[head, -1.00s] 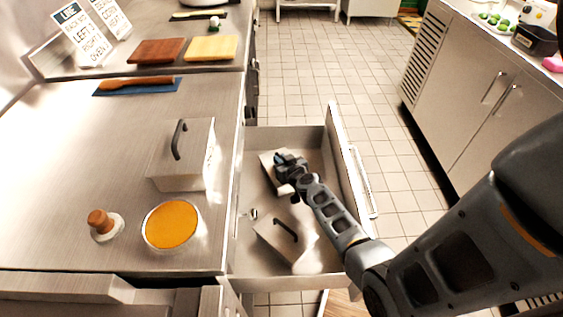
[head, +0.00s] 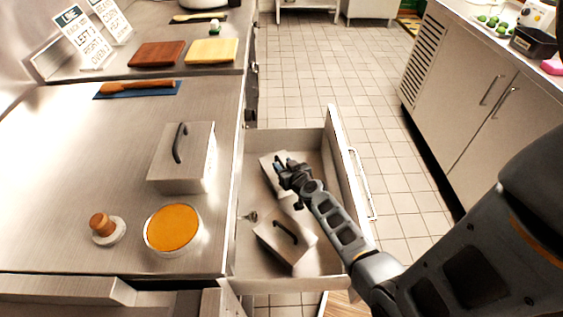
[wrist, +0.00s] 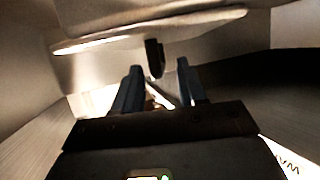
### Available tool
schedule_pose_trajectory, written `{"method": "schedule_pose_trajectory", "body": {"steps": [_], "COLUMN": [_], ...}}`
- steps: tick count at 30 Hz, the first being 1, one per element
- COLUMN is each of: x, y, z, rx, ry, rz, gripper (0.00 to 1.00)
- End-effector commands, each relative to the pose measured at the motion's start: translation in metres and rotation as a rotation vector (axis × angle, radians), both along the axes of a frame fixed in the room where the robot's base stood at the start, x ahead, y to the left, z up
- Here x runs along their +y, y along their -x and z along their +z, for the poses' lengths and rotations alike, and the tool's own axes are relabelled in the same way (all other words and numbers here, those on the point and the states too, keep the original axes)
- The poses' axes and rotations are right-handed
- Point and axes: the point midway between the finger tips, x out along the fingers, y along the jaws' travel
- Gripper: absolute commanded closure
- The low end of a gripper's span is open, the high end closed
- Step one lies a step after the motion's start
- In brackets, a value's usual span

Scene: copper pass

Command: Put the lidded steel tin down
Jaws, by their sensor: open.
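A lidded steel tin (head: 269,167) sits in the open drawer (head: 313,140), toward its far end, partly hidden behind my gripper. My gripper (head: 284,164) is at this tin, low inside the drawer. In the wrist view my gripper (wrist: 158,82) has its two fingers apart. A dark handle (wrist: 153,58) shows between and just beyond the fingertips, below the tin's pale steel surface (wrist: 190,45). I cannot tell whether the fingers touch the handle. A second lidded steel tin (head: 272,236) with a dark handle lies nearer in the drawer, set at an angle.
Another handled steel tin (head: 190,170) stands on the counter left of the drawer. Near it are a round tin of orange contents (head: 172,228) and a wooden-knobbed press (head: 105,228). The drawer walls close in around my gripper. The floor aisle (head: 330,75) is clear.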

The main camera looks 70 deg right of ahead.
Motion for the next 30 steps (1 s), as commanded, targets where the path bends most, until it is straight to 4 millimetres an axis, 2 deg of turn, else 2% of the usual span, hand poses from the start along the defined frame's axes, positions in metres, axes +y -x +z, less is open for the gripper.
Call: {"method": "schedule_pose_trajectory", "body": {"steps": [3, 9, 17, 20, 23, 26, 27, 30], "x": [0.019, 0.043, 0.060, 0.072, 0.103, 0.150, 0.171, 0.215], "y": [0.017, 0.043, 0.060, 0.062, 0.067, 0.077, 0.083, 0.099], "z": [0.011, 0.025, 0.036, 0.037, 0.042, 0.054, 0.061, 0.083], "rx": [0.003, 0.002, 0.000, 0.005, 0.014, 0.024, 0.027, 0.025], "ry": [0.000, 0.001, 0.001, 0.001, 0.001, 0.008, 0.013, 0.026], "rz": [0.003, 0.001, 0.001, 0.015, 0.052, 0.118, 0.149, 0.225], "gripper": [0.59, 0.59, 0.59, 0.59, 0.59, 0.59, 0.59, 0.59]}}
